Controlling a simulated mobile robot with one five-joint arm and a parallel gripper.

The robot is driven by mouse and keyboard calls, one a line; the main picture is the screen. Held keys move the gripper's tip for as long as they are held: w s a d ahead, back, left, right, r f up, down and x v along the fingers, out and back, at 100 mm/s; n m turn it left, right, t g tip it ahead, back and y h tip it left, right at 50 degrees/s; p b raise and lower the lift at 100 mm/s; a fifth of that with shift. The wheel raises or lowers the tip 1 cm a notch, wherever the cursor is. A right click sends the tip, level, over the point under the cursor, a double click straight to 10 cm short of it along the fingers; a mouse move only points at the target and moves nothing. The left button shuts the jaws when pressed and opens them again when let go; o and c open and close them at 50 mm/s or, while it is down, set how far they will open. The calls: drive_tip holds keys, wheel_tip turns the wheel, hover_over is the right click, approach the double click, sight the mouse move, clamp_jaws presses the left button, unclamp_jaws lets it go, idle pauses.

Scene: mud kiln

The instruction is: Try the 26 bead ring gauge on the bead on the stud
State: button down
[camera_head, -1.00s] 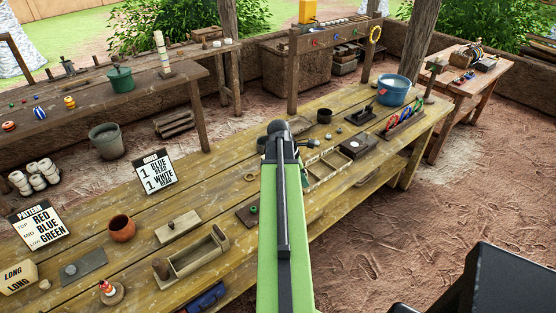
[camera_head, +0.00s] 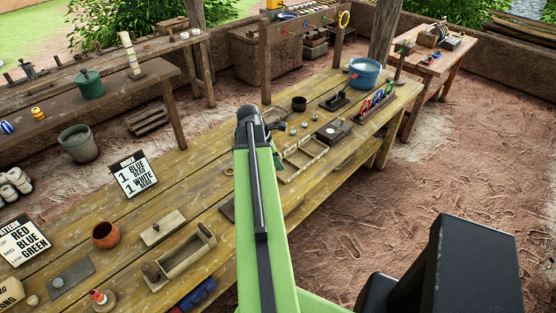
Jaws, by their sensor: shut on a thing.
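My green and black arm reaches over the wooden bench, and its head hides most of my gripper (camera_head: 273,118). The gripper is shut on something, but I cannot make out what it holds. A rack with red, blue and green loops (camera_head: 377,103) stands at the bench's far right; I cannot read any size on them. A tan ring (camera_head: 229,171) lies on the bench left of my arm. A dark block (camera_head: 227,210) shows only its left edge beside my arm. The bead on the stud cannot be made out and may be behind the arm.
A shallow divided tray (camera_head: 300,160) lies right of my arm, with a dark box (camera_head: 334,132) beyond it. A blue bucket (camera_head: 364,73) stands at the far end. A wooden trough (camera_head: 180,258), a clay pot (camera_head: 106,235) and an order sign (camera_head: 134,175) are on the left.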

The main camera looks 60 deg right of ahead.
drive_tip(key=shift+f+b, duration=2.45)
drive_tip(key=shift+f, duration=0.05)
drive_tip(key=shift+f+b, duration=0.7)
drive_tip(key=shift+f+b, duration=0.45)
drive_tip(key=shift+r, duration=0.15)
drive_tip(key=shift+r+p, duration=1.9)
drive_tip(key=shift+p, duration=0.15)
drive_tip(key=shift+f, duration=0.1)
